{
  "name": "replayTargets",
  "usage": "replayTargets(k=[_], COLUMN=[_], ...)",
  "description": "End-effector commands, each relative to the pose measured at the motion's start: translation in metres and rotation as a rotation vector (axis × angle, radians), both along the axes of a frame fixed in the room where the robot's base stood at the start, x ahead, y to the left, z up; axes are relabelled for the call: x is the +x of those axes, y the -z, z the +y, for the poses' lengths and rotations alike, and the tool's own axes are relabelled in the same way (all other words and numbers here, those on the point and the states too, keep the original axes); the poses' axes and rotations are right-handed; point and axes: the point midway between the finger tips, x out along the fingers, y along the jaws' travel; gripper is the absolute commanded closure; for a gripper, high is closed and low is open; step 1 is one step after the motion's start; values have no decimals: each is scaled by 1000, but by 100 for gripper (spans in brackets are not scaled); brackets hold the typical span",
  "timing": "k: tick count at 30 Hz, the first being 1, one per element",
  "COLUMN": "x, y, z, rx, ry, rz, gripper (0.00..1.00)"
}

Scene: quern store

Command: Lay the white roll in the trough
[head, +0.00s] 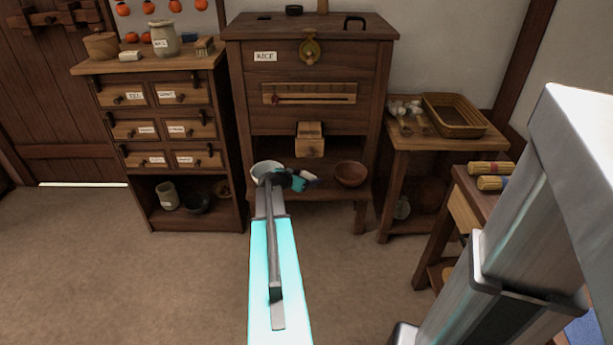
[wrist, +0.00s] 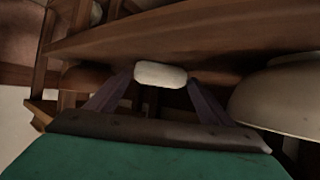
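The white roll (wrist: 161,75) is a short, pale, rounded piece between my fingertips in the wrist view. My gripper (wrist: 160,82) has a finger against each end of the roll and seems closed on it. In the head view, my gripper (head: 303,180) is at the low front shelf of the rice chest (head: 318,100), and a small white end of the roll (head: 312,178) shows beyond it. I cannot tell for sure which part is the trough; a wooden spout box (head: 310,146) juts out above the shelf.
A white bowl (head: 262,168) stands left of my gripper and a brown bowl (head: 351,174) right of it. The white bowl is close by in the wrist view (wrist: 285,98). A side table (head: 425,143) holds a wicker tray (head: 480,128). A drawer cabinet (head: 165,75) stands left; floor is open.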

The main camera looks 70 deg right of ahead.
Motion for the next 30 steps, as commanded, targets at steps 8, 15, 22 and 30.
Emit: replayTargets(k=[8,15,22,30], x=[0,2,8,15], y=[-2,-10,-24,-41], z=[0,14,38,68], rx=[0,0,-1,0], ry=[0,-1,-1,-1], rz=[0,0,0,0], gripper=[26,26,26,26])
